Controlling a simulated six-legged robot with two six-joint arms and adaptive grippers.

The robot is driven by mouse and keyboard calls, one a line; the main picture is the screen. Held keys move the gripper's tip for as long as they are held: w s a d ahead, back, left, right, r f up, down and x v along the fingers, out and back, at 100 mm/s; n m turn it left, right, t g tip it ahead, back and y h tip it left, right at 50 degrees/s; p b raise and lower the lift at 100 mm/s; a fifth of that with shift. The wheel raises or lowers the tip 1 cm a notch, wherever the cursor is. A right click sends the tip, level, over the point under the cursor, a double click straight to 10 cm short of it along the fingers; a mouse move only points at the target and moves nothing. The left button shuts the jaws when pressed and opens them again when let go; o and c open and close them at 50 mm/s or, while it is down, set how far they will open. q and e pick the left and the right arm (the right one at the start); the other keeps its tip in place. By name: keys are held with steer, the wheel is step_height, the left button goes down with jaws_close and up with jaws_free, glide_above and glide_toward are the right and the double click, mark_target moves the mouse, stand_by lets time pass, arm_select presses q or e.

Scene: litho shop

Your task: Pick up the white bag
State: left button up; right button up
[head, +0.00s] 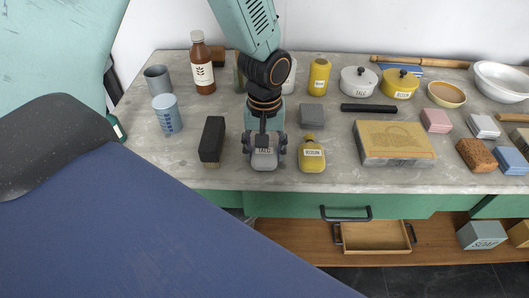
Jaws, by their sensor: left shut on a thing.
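The white bag (264,160) is a small, pale grey-white pouch with a label that seems to read "TALC". It is near the front edge of the grey stone worktop (270,181). My left gripper (264,150) comes down from above and is shut on the bag, one finger on each side. The gripper hides the bag's upper part. I cannot tell whether the bag's base touches the worktop. My right gripper is not in view.
A yellow "ROSIN" bag (312,156) stands close on the right. A black block (212,141) stands on the left. A grey block (312,116) is behind, and a stone slab (396,159) lies further right.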

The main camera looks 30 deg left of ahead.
arm_select(q)
steer(key=shift+c, duration=0.8)
steer(key=shift+w+d, duration=0.2)
steer(key=shift+w, duration=0.1)
step_height(320, 180, up, 9)
steer(key=shift+r+p, duration=0.1)
steer(key=shift+p, duration=0.8)
steer(key=shift+s+r, duration=0.1)
steer(key=shift+r, duration=0.2)
steer(key=shift+s+a+r, duration=0.1)
steer(key=shift+a, duration=0.05)
